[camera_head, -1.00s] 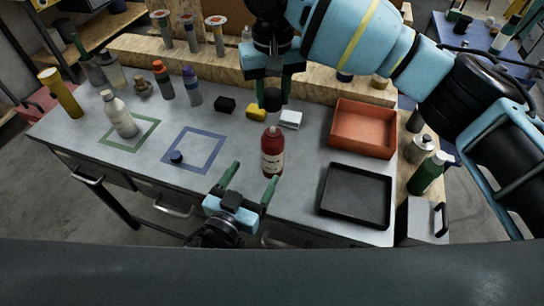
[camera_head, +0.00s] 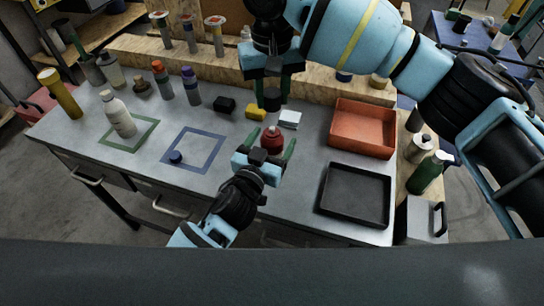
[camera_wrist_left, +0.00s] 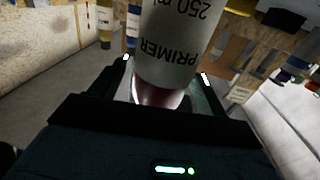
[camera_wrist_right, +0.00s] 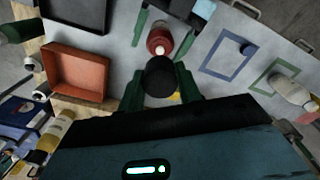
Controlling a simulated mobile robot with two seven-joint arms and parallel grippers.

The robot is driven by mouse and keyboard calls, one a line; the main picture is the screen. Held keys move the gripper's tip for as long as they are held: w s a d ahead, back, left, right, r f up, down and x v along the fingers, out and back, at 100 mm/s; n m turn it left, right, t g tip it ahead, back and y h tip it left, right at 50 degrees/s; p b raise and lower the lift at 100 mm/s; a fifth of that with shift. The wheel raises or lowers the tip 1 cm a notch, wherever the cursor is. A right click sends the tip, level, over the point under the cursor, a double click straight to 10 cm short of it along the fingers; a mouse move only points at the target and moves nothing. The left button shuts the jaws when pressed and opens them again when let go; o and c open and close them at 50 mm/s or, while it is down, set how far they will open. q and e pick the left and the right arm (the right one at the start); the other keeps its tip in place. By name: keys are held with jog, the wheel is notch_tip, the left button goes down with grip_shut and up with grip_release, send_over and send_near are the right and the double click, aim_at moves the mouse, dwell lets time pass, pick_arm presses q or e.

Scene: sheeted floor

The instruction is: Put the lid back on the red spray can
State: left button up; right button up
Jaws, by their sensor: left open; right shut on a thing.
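The red spray can (camera_head: 271,138) stands upright on the grey bench, its lower part hidden behind my left gripper (camera_head: 273,142). The left gripper is open, with one green finger on each side of the can. In the left wrist view the can's pale label (camera_wrist_left: 176,45), reading PRIMER 250 ml, fills the space between the fingers; I cannot tell whether they touch it. My right gripper (camera_head: 272,104) is shut on a black lid (camera_head: 272,97), held above and behind the can. The lid also shows in the right wrist view (camera_wrist_right: 160,77), apart from the red can top (camera_wrist_right: 160,40).
An orange tray (camera_head: 363,143) and black tray (camera_head: 330,207) are at right. A dark blue cap (camera_head: 176,157) lies in the blue square (camera_head: 208,165). Several bottles stand at left.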

aim_at(272, 128)
pick_arm(q)
jog(key=c, duration=1.4)
jog(key=shift+c, duration=0.2)
pick_arm(e)
jog(key=shift+f, duration=2.5)
jog(key=shift+f, duration=0.9)
jog(key=shift+f, duration=0.65)
jog(key=o, duration=1)
jog(key=shift+r, duration=0.1)
